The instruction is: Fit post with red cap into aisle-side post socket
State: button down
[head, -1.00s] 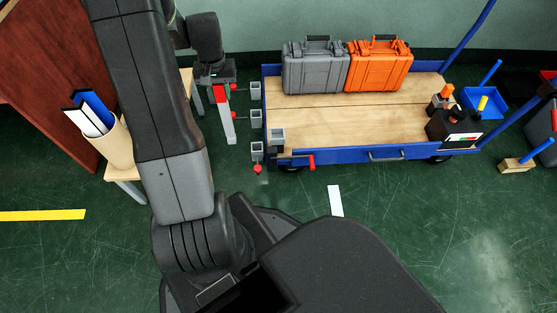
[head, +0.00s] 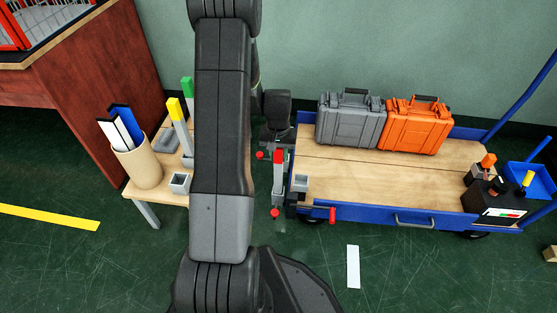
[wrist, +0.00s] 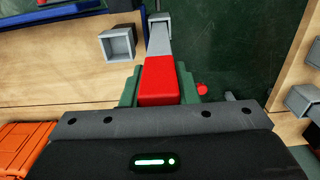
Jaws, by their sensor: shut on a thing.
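The post with red cap (head: 278,176) is grey. My gripper (wrist: 158,88) is shut on it at the red cap, with green fingers on both sides in the wrist view. The post hangs off the left end of the cart, roughly upright in the head view. A square, open grey socket (head: 301,183) stands on the cart deck's near left corner, apart from the post and to its right. I take it as the aisle-side socket. It looks empty in the wrist view (wrist: 117,44), left of the post. The post's lower end shows beyond the cap there.
The blue cart (head: 385,217) carries a grey case (head: 350,122) and an orange case (head: 416,128). Red knobs (head: 275,213) are close to the post. A side table at left holds a beige cup (head: 140,165), a yellow-capped post (head: 176,112) and a green-capped post (head: 187,88).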

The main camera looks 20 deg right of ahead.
jog(key=shift+f, duration=0.6)
jog(key=shift+f, duration=0.2)
jog(key=c, duration=1.1)
grip_release()
notch_tip(320, 180, up, 12)
jog(key=p, duration=0.4)
jog(key=shift+r, duration=0.2)
jog(key=shift+f, duration=0.15)
